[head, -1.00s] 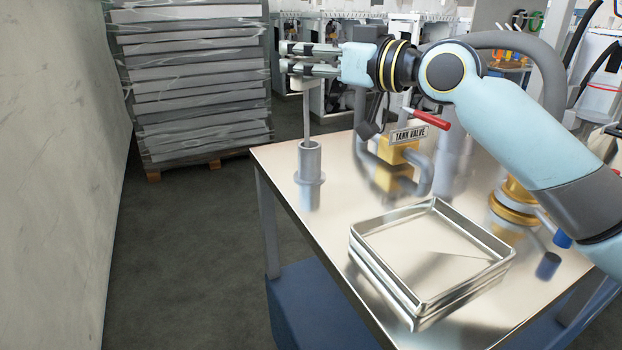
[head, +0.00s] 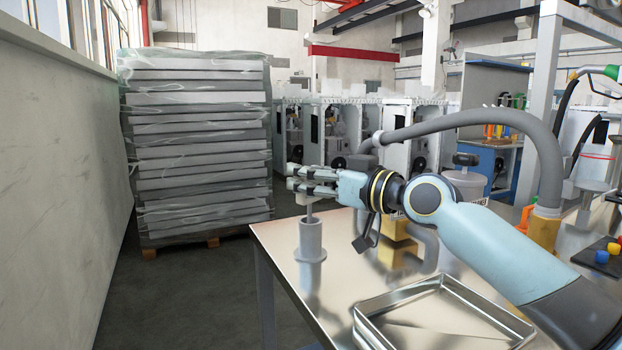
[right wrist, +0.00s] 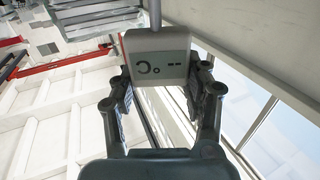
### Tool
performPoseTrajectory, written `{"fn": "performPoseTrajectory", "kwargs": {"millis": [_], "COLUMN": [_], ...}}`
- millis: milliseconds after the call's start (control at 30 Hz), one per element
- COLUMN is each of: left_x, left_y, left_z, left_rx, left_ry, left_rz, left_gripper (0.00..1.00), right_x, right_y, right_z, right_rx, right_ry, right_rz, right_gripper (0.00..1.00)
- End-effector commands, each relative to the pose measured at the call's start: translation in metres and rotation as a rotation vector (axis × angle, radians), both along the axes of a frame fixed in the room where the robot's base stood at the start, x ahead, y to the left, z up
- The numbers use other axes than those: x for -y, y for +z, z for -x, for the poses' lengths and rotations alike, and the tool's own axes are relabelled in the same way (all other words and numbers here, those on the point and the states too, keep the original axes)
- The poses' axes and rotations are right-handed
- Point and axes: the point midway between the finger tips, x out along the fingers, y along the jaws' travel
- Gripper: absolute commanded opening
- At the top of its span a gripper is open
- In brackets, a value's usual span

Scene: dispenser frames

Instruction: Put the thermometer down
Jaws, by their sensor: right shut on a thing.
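The thermometer has a light grey box head with a display (right wrist: 158,65) in the right wrist view. In the head view its thin stem (head: 309,209) points down at the open top of a grey upright cylinder (head: 310,240) on the metal table. The stem's lower end is hidden and seems to be inside the cylinder. My right gripper (head: 308,180) is shut on the thermometer head, just above the cylinder; its two fingers flank the head in the right wrist view (right wrist: 160,95). My left gripper is not in view.
A shallow metal tray (head: 395,297) lies on the table (head: 277,235), right of the cylinder. Yellow valve parts (head: 400,252) and a thick grey hose (head: 470,118) stand behind my right arm. A wrapped stack (head: 200,150) on a pallet is on the floor behind.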

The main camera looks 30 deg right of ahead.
Motion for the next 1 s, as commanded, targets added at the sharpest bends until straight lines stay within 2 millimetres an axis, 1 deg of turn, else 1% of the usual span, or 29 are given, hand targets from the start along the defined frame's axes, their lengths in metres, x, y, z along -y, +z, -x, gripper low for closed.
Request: {"fn": "performPoseTrajectory", "kwargs": {"millis": [67, 200, 233, 367, 400, 633, 733, 867, 1000], "left_x": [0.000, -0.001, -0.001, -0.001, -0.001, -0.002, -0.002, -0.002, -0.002], "left_y": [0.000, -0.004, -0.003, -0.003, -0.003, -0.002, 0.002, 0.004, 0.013], "left_z": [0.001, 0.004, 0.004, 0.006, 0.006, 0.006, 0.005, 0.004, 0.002], "left_rx": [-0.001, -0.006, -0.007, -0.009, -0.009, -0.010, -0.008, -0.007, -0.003], "left_ry": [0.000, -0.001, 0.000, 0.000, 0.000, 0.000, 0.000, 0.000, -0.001], "left_rz": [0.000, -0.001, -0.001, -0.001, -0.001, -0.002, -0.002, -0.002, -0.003], "left_gripper": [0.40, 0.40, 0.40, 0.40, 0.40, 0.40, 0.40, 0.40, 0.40], "right_x": [0.000, 0.000, 0.000, 0.000, 0.000, 0.000, 0.000, 0.007, 0.017], "right_y": [0.001, -0.004, -0.003, -0.002, -0.002, -0.001, 0.003, 0.000, 0.001], "right_z": [0.000, 0.000, 0.000, 0.000, 0.000, 0.000, 0.000, 0.020, 0.051], "right_rx": [0.001, 0.000, 0.000, 0.000, 0.000, 0.000, 0.000, -0.003, -0.005], "right_ry": [0.000, 0.000, 0.000, 0.000, 0.000, 0.000, 0.000, 0.001, 0.004], "right_rz": [0.000, 0.000, 0.000, 0.000, 0.000, 0.000, 0.000, 0.007, 0.009], "right_gripper": [0.00, 0.00, 0.51, 0.68, 0.70, 0.70, 0.70, 0.70, 0.70]}}
